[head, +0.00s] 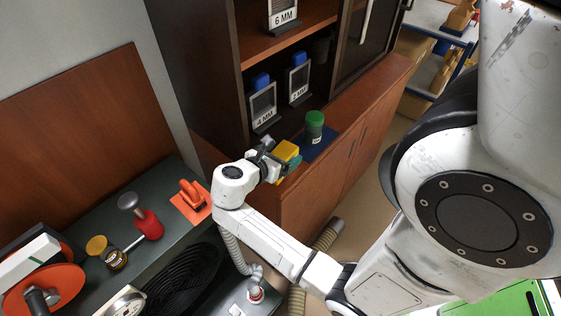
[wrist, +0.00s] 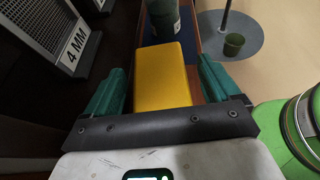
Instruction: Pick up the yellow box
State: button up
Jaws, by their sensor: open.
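The yellow box (wrist: 162,78) lies between the two green fingers of my gripper (wrist: 160,95) in the wrist view. A narrow gap shows on each side of it, wider on the right, so the fingers are open around it. In the head view the yellow box (head: 285,152) is at my gripper (head: 278,162), over the front of the wooden cabinet ledge. The gripper and wrist hide part of the box there, and its underside is hidden in both views.
A green-capped jar (head: 314,127) stands on a blue mat (head: 318,146) just beyond the box. Sieve frames marked 4 MM (head: 263,105) and 2 MM (head: 299,83) stand in the dark shelf to the left. The floor lies to the right of the ledge.

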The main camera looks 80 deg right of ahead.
aim_at(281, 154)
jog(key=c, duration=1.2)
jog(key=shift+r, duration=0.5)
notch_tip(281, 154, up, 3)
jog(key=shift+f, duration=0.2)
jog(key=s+r+p, duration=0.1)
jog(key=s+r, duration=0.8)
jog(key=s, duration=0.5)
jog(key=shift+a+r, duration=0.25)
jog(key=shift+a, duration=0.2)
